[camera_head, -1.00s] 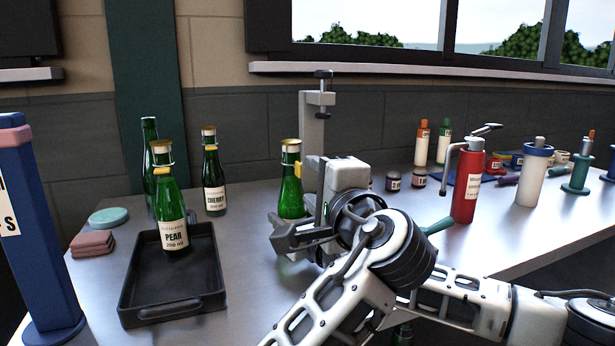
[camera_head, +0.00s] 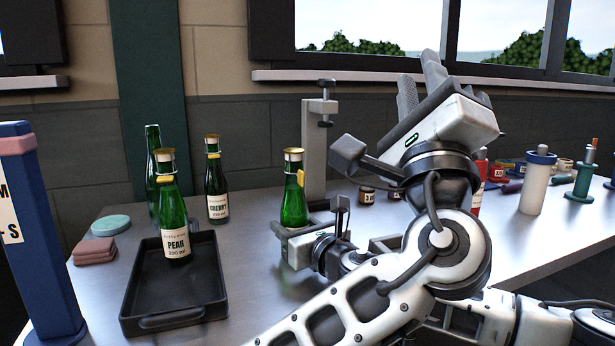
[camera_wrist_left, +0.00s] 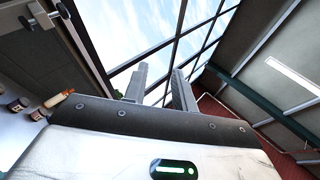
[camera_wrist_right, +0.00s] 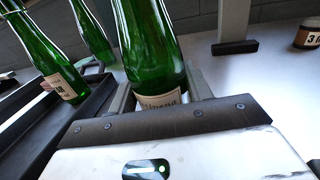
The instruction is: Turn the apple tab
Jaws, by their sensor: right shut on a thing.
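A green bottle (camera_head: 293,205) with a gold cap stands upright at the middle of the bench. A yellow tab (camera_head: 300,179) hangs at the right of its neck. My right gripper (camera_head: 308,228) is shut around the bottle's lower body; the right wrist view shows the bottle (camera_wrist_right: 150,45) between its fingers, its label partly covered. The word on that label cannot be read. My left gripper (camera_head: 417,68) is raised, open and empty, right of and above the bottle, pointing up towards the window. The left wrist view shows its two fingers (camera_wrist_left: 158,88) apart.
A grey clamp stand (camera_head: 315,150) rises just behind the bottle. A black tray (camera_head: 140,290) holds the PEAR bottle (camera_head: 175,220); the CHERRY bottle (camera_head: 216,185) stands behind. A white cylinder (camera_head: 535,185) and a green spool (camera_head: 583,180) stand at right.

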